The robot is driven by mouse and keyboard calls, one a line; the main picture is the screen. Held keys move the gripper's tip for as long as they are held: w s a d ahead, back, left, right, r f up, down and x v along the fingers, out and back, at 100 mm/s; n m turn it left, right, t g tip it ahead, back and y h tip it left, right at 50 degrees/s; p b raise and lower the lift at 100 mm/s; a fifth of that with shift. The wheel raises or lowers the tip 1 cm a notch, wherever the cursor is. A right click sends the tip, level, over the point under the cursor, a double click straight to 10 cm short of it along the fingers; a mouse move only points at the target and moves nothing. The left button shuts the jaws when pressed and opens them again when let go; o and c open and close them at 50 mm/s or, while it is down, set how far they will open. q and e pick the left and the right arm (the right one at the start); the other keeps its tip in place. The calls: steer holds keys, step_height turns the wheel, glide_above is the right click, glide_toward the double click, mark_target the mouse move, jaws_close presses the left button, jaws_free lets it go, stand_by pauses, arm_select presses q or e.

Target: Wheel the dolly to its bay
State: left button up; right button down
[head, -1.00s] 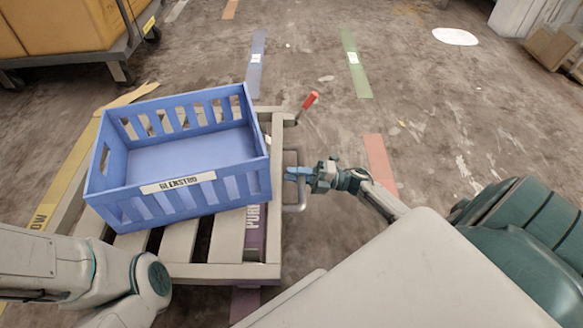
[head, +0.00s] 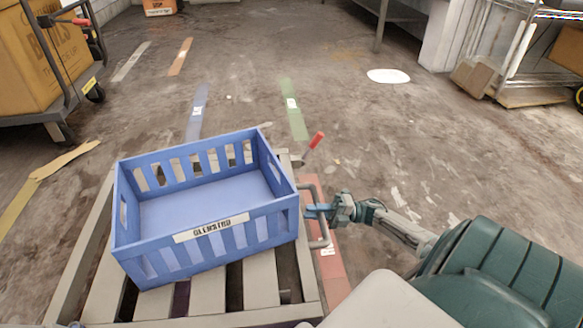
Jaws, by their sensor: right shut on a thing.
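The dolly (head: 261,289) is a low, pale slatted platform at the lower left of the head view. A blue slatted crate (head: 213,247) labelled "GLENSTRO" sits on it, empty as far as I can see. A grey bar handle (head: 322,215) stands at the dolly's right side. My right gripper (head: 314,211) is shut on this handle. A red-tipped lever (head: 316,141) sticks up at the dolly's far right corner. Floor strips in blue (head: 196,114), green (head: 293,110) and red (head: 331,267) lie around it; their labels are too small to read. My left gripper is not in view.
A cart with a large orange-brown box (head: 33,60) stands at the upper left. A wire rack (head: 525,60) and cardboard (head: 480,79) are at the upper right. A white patch (head: 388,76) lies on the floor. The floor ahead is mostly clear.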

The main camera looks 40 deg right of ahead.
steer(key=r+v, duration=0.1)
steer(key=v, duration=0.8)
steer(key=shift+r+b, duration=0.3)
steer(key=shift+b, duration=0.1)
steer(key=shift+s, duration=0.1)
steer(key=c, duration=1.3)
jaws_free()
steer(key=v, duration=1.1)
